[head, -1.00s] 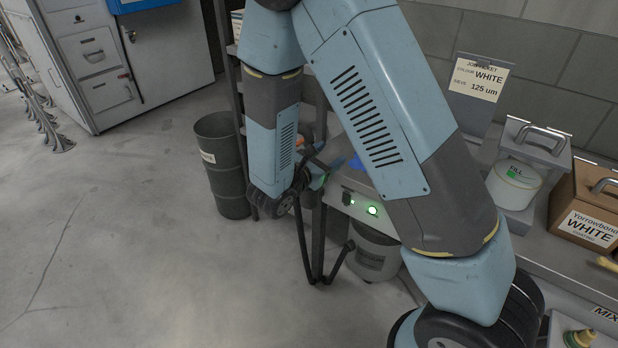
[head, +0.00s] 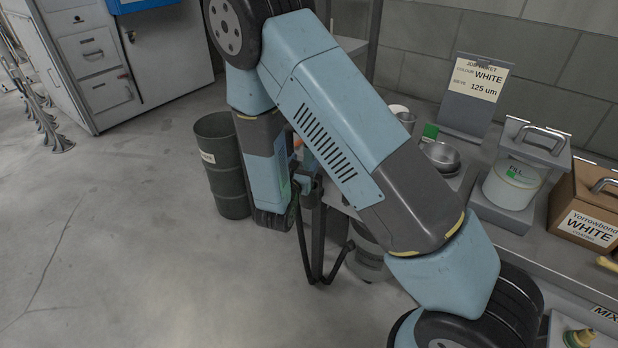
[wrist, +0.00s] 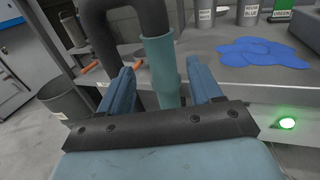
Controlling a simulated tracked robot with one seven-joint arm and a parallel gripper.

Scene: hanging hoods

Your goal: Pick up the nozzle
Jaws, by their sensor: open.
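In the wrist view a teal tubular nozzle (wrist: 165,62) hangs at the end of a thick dark hose (wrist: 153,18), in front of the bench edge. My gripper (wrist: 159,68) is open, with one blue finger on each side of the nozzle. The nozzle shows between the fingers, but its lower end is hidden behind my dark gripper body. I cannot tell whether the fingers touch it. In the head view my arm covers most of the gripper and nozzle area.
A blue patch (wrist: 255,50) lies on the bench, with a green-lit button (wrist: 288,123) on its front. A dark drum (head: 222,170) stands left of my arm. A metal bowl (head: 440,157), a white tub (head: 511,186) and a cardboard box (head: 588,205) stand on the right bench. Open floor lies left.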

